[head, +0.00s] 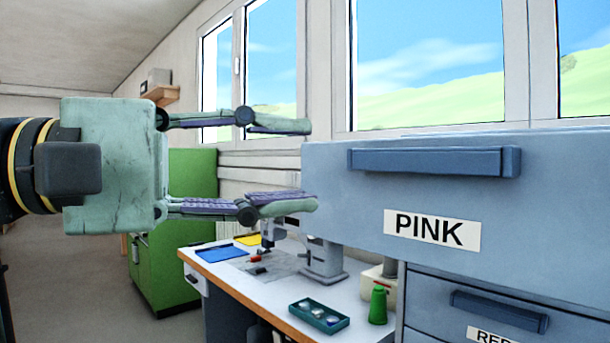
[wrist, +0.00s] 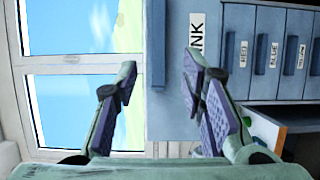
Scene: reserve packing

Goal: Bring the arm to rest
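My gripper (head: 285,163) is at the left and middle of the head view, its two fingers spread wide apart with nothing between them. In the wrist view my gripper (wrist: 157,80) is also open, with the drawer's handle (wrist: 158,45) beyond and between the fingers. The PINK label (wrist: 197,38) shows just behind one finger. I cannot tell the exact distance from fingertips to handle.
Below the PINK drawer is another drawer (head: 450,310) with a partly cut-off label. A white workbench (head: 240,275) holds a teal tray (head: 319,317), a green bottle (head: 378,303) and a grey stand. A green cabinet (head: 190,200) stands behind. Floor at left looks clear.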

